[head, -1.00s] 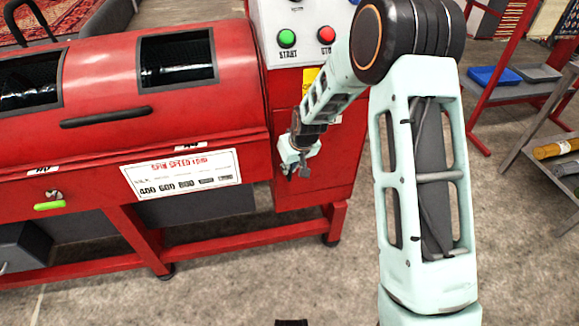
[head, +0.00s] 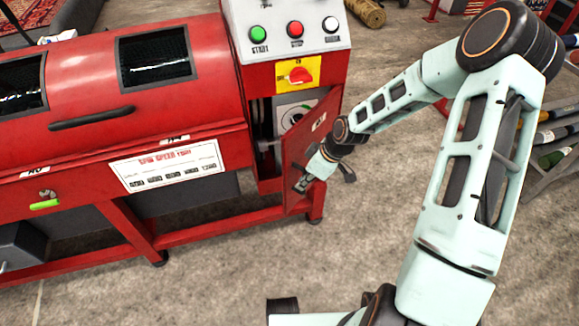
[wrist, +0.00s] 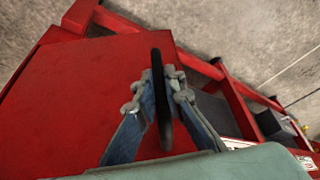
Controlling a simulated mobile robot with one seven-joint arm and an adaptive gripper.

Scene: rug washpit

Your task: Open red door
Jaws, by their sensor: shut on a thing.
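The red door (head: 306,133) on the right end of the red machine stands partly open, swung out toward the right. Behind it a compartment with a dial plate (head: 290,115) shows. In the wrist view the red door panel (wrist: 90,85) fills the left and middle, and its black handle (wrist: 160,80) runs between my fingers. My gripper (wrist: 160,95) is shut on this handle.
The control panel (head: 295,30) has green, red and white buttons, with a red switch on a yellow plate (head: 298,74) below. A shelf rack (head: 550,140) with bottle-like items stands at right. The floor (head: 370,230) in front of the door is bare.

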